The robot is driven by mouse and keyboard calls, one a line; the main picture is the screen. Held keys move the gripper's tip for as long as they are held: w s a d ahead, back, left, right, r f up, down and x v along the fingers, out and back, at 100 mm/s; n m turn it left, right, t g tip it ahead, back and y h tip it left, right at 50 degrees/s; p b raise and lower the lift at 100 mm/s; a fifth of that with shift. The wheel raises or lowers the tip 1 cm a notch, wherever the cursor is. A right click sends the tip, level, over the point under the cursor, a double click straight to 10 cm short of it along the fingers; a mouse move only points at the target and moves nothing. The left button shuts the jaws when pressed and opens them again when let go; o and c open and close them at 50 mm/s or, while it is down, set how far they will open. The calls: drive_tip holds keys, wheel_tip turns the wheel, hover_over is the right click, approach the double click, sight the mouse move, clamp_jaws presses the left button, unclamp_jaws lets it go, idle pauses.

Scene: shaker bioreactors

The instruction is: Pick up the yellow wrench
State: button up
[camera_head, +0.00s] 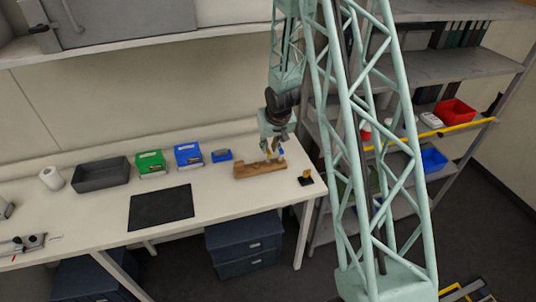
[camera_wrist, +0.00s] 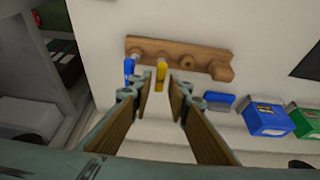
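The yellow wrench (camera_wrist: 161,75) hangs at a peg of a wooden rack (camera_wrist: 193,56). In the wrist view only a short yellow piece shows. The rack (camera_head: 262,172) stands on the white bench in the head view, with a small yellow spot (camera_head: 268,157) at it. A blue tool (camera_wrist: 129,70) hangs beside the yellow one, to its left in the wrist view. My gripper (camera_wrist: 161,88) is open and empty, with the yellow piece in line with the gap between its fingertips. I cannot tell whether the fingertips reach around it. In the head view my gripper (camera_head: 275,146) is just above the rack.
A green box (camera_head: 151,163), a blue box (camera_head: 188,156) and a small blue item (camera_head: 221,155) stand left of the rack. Farther left are a grey bin (camera_head: 101,174) and a black mat (camera_head: 161,207). A small black item (camera_head: 305,179) sits near the bench's right end.

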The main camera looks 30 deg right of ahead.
sight(268, 152)
drive_tip(key=shift+x, duration=2.45)
clamp_jaws()
